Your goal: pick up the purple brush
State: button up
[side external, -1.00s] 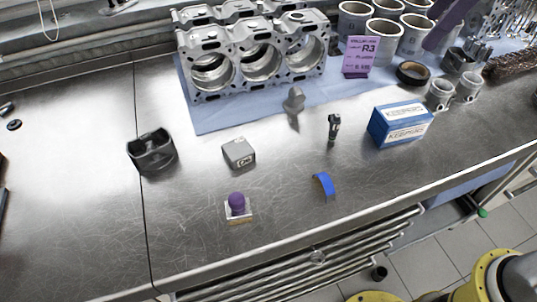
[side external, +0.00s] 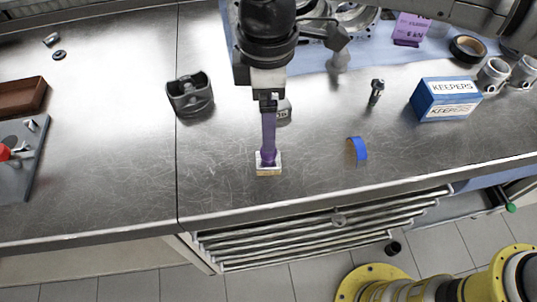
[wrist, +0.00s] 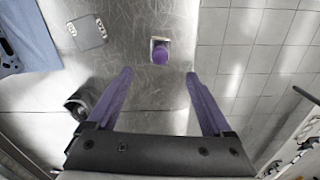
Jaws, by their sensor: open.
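The purple brush has a round purple knob on a pale block. It stands on the steel bench near the front edge, and its block (side external: 268,170) shows below my gripper (side external: 268,150) in the side view. My gripper points down with long purple fingers, seen edge-on there, overlapping the knob. In the wrist view my gripper (wrist: 159,74) is open, with a finger on each side and nothing between them. There the purple brush (wrist: 160,54) lies just beyond the fingertips, about centred between them. I cannot tell how high the tips are above it.
A grey box (side external: 284,113) stands close behind the gripper. A dark piston (side external: 190,96) is to the left, a blue curved piece (side external: 357,150) to the right. Farther right is a blue KEEPERS box (side external: 446,99). The bench around the brush is clear.

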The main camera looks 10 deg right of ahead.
aim_at(268, 155)
notch_tip(268, 155, down, 11)
grip_shut()
dwell(0.9)
